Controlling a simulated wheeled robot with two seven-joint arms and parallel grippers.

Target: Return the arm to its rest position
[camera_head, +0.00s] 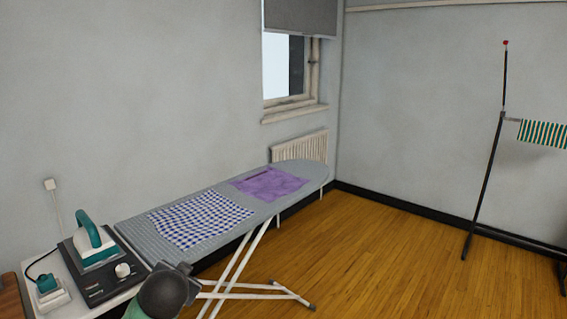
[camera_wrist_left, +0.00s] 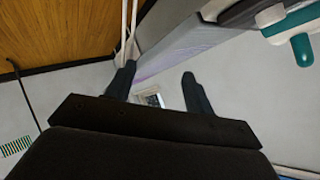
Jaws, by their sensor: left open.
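My left gripper (camera_wrist_left: 159,74) shows in the left wrist view with its two dark fingers spread apart and nothing between them. It is held clear of the ironing board, whose edge (camera_wrist_left: 185,45) shows beyond the fingers in this upturned view. In the head view only a dark rounded part of my arm with a green section shows at the bottom, in front of the board's near end; the fingers cannot be seen there. My right gripper is in neither view.
The grey ironing board (camera_head: 145,238) carries a blue checked cloth (camera_head: 200,218) and a purple cloth (camera_head: 268,184). A teal iron (camera_head: 92,243) stands on a dark base at its near end. A stand (camera_head: 488,180) holds a striped cloth (camera_head: 543,133). The wooden floor (camera_head: 390,265) between is clear.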

